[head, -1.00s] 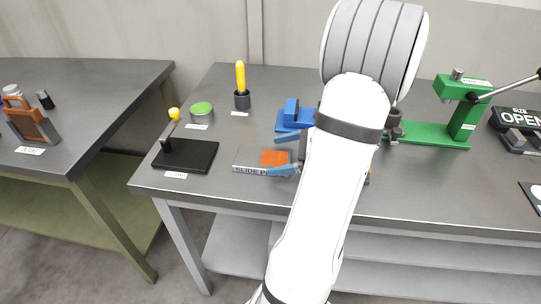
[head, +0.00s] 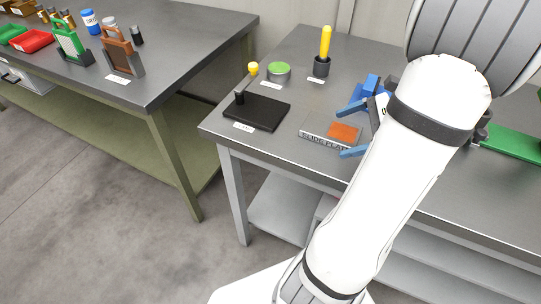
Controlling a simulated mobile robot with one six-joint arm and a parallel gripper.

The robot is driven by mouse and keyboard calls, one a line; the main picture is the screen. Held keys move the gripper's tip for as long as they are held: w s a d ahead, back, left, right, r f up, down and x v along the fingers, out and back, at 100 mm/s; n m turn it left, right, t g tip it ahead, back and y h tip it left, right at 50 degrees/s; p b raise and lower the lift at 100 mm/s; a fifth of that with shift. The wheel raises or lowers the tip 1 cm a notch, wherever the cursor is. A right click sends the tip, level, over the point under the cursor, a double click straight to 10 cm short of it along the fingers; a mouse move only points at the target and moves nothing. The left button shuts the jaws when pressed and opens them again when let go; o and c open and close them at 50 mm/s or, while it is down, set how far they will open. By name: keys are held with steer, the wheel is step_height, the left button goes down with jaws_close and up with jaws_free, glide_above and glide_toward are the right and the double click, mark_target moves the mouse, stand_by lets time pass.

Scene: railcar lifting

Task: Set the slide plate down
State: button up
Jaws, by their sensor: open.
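The slide plate (head: 318,133) is a flat, pale grey piece with an orange patch and a "SLIDE PLATE" label on its front edge. It appears to lie flat on the grey workbench (head: 290,160), near the front edge. My gripper (head: 339,133) is open. Its two blue fingers are apart, one beyond the far side of the plate's right end and one at the near side. I cannot tell whether either finger touches the plate.
A black base (head: 257,112) with a yellow-knobbed lever stands left of the plate. Behind are a green-topped round tin (head: 279,72) and a yellow-handled tool in a black holder (head: 322,66). A blue fixture (head: 371,86) is close behind my gripper. A green press base (head: 512,143) is at right.

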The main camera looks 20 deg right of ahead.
steer(key=s+a+r+n+g+h, duration=0.1)
steer(key=a+n+h, duration=0.3)
steer(key=a+n, duration=0.7)
steer(key=s+a+n+g+h, duration=0.1)
steer(key=a+n+h, duration=0.4)
steer(key=a+n, duration=0.6)
steer(key=shift+r+n+g, duration=0.35)
steer(key=shift+n+g, duration=0.05)
steer(key=shift+g, duration=0.4)
steer(key=shift+a, duration=0.1)
